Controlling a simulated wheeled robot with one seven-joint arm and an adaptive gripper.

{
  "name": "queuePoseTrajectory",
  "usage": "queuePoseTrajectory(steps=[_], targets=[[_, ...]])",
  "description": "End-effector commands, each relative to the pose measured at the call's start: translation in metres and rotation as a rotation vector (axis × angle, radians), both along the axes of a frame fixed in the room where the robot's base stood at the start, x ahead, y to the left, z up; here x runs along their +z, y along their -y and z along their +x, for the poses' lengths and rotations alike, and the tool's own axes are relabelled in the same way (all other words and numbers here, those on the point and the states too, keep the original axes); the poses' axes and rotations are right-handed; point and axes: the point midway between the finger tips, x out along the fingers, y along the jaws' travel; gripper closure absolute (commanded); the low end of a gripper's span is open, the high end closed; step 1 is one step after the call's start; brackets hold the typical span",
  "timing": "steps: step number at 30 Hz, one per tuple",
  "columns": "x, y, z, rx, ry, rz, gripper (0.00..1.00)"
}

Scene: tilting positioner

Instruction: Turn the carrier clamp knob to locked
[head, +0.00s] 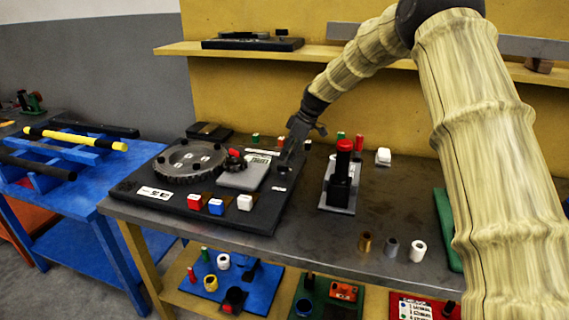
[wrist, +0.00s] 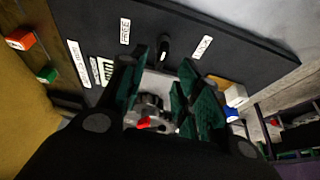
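The black clamp knob (wrist: 164,47) stands on the black base board in the wrist view, between a white label reading FREE (wrist: 125,31) and another label (wrist: 203,47) that appears to read LOCK. The knob looks like a short upright bar in the picture, pointing clearly at neither label. My gripper (wrist: 165,68) is open, with its green-padded fingers apart and the knob just beyond the gap between their tips. I cannot tell whether they touch it. In the head view my gripper (head: 288,162) is low over the board's right part and hides the knob.
The base board (head: 250,217) carries a large dark gear (head: 187,164), a grey plate (head: 243,175), a red-topped knob (head: 234,153) and several coloured blocks. A red-topped upright device (head: 343,175) stands to the right. Small cylinders (head: 391,246) stand near the front edge.

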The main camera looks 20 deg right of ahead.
Motion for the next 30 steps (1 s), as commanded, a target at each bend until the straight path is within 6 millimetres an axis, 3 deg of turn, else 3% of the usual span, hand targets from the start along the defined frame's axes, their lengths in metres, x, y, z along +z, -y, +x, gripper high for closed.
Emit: queuePoseTrajectory(steps=[9, 23, 29, 30], targets=[[-0.039, -0.014, 0.009, 0.0, -0.001, 0.0, 0.67], [-0.049, -0.017, 0.011, -0.001, 0.001, 0.001, 0.67], [-0.049, -0.017, 0.011, -0.001, 0.001, 0.001, 1.0], [-0.049, -0.017, 0.011, 0.0, 0.001, 0.0, 1.0]])
